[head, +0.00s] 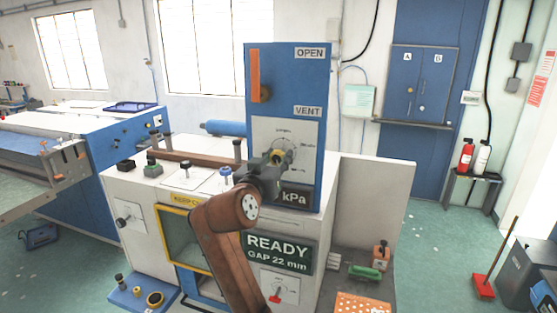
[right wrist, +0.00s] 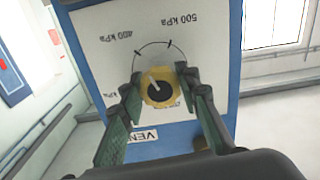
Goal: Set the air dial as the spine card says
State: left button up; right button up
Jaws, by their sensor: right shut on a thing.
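The air dial (right wrist: 160,92) is a yellow and black knob on a white scale plate (right wrist: 207,60) with kPa marks. In the right wrist view the scale is upside down, with 400 kPa at upper left and 500 kPa at upper right. A pale pointer line on the knob points up and slightly left, toward the 400 kPa side. My right gripper (right wrist: 160,88) is shut on the dial, one finger on each side. In the head view my right gripper (head: 272,168) covers part of the dial. No spine card is readable. My left gripper is out of view.
The blue panel (head: 288,60) carries OPEN and VENT labels and an orange lever (head: 255,75). A dark kPa display (head: 294,197) sits below the dial, its figures hidden. A READY, GAP 22 mm screen (head: 277,253) is lower. Posts and knobs stand on the machine top at left.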

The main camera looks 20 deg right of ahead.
jog(key=shift+f+m, duration=0.25)
jog(key=shift+m, duration=0.65)
jog(key=o, duration=1.2)
jog(key=shift+r, duration=0.2)
jog(key=v, duration=1.2)
